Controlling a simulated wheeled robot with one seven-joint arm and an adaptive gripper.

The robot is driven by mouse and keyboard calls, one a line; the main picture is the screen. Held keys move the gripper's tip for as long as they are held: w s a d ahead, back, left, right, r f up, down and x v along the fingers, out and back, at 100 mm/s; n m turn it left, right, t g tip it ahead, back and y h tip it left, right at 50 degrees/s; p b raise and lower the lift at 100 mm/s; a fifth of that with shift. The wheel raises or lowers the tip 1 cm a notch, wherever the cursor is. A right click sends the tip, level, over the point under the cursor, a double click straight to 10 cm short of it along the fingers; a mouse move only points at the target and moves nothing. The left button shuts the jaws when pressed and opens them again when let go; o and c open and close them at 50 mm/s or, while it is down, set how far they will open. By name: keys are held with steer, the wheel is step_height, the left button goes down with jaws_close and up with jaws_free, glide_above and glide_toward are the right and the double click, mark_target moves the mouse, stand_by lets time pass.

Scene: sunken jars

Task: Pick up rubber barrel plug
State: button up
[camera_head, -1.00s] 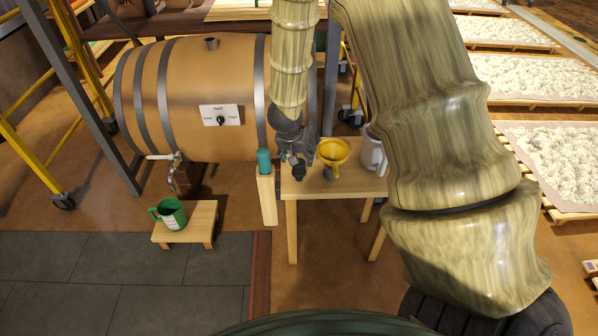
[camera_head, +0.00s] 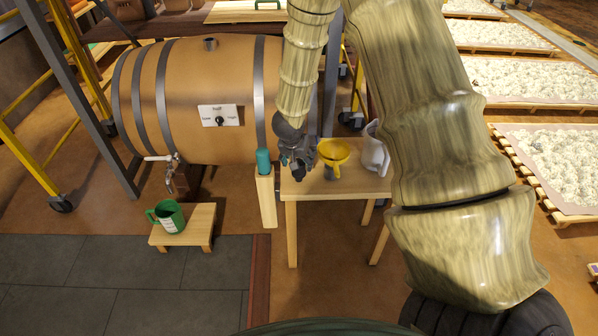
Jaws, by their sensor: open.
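My gripper (camera_head: 298,172) is over the left part of a small wooden table (camera_head: 345,187), pointing down with its jaws open. Its dark fingers and the shadow beneath them blend together. I cannot make out a plug for certain there; one between or behind the fingers would be hidden.
A yellow funnel (camera_head: 334,150) and a pale jug (camera_head: 375,155) stand close right of my gripper. A teal cylinder (camera_head: 263,160) stands on a narrow wooden post (camera_head: 267,200) to its left. A green mug (camera_head: 170,217) sits on a low stool (camera_head: 199,220) below the barrel tap (camera_head: 172,172).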

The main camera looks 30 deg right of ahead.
steer(key=x, duration=0.2)
steer(key=shift+w+d+f, duration=0.1)
steer(key=shift+d+f, duration=0.05)
steer(key=shift+f, duration=0.2)
steer(key=c, duration=1.1)
steer(key=shift+r, duration=0.1)
